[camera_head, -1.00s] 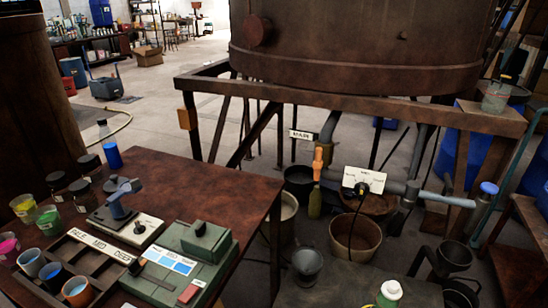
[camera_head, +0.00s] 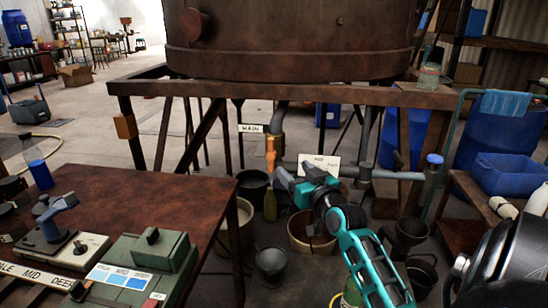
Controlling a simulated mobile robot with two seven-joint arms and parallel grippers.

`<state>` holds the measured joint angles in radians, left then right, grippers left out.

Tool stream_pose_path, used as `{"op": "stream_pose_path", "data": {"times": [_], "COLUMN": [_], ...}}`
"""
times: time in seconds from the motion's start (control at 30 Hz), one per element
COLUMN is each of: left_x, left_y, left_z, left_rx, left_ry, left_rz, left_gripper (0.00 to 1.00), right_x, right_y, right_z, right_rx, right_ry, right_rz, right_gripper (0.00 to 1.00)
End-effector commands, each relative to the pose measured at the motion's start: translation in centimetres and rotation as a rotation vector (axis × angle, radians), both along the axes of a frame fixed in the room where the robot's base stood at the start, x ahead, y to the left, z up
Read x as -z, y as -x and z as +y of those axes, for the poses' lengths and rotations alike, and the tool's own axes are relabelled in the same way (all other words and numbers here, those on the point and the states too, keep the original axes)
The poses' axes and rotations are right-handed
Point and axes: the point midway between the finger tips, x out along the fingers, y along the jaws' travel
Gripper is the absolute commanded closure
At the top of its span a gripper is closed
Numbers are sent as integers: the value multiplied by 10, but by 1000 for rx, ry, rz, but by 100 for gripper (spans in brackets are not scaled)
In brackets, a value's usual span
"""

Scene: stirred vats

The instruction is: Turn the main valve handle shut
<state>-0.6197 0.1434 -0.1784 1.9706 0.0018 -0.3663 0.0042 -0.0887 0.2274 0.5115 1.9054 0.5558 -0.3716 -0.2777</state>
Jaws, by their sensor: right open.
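The main valve handle (camera_head: 271,153) is orange and points up and down on the pipe, below and right of the white MAIN label (camera_head: 252,128). The brass-coloured valve body (camera_head: 275,140) shows behind its top. My right gripper (camera_head: 293,181) is open, with teal and dark parts, just right of and below the handle in the picture. A gap shows between it and the handle. It partly covers the white plate (camera_head: 324,164) on the pipe. My left gripper is out of view.
A large brown vat (camera_head: 290,50) on a frame (camera_head: 250,91) stands above the pipe. Buckets (camera_head: 271,262) and an olive bottle (camera_head: 270,205) stand below. A brown table (camera_head: 150,185) with a green box (camera_head: 150,265) is at left.

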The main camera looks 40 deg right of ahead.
Motion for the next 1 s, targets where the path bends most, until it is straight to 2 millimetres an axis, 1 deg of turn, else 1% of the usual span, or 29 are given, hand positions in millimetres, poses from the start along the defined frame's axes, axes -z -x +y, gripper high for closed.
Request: {"op": "stream_pose_path", "data": {"times": [0.17, 0.6, 0.8, 1.0], "left_x": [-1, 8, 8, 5], "left_y": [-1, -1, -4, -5], "left_z": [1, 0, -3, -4], "left_rx": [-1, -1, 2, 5], "left_ry": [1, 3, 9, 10], "left_rz": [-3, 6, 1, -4], "left_gripper": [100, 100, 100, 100], "right_x": [-1, 0, 0, 0], "right_y": [-17, -93, -114, -121], "right_z": [-7, -30, -37, -39], "right_rx": [2, 1, 1, 1], "right_ry": [0, -1, 0, 0], "right_rz": [-3, -1, 0, 0], "right_gripper": [36, 36, 36, 36]}}
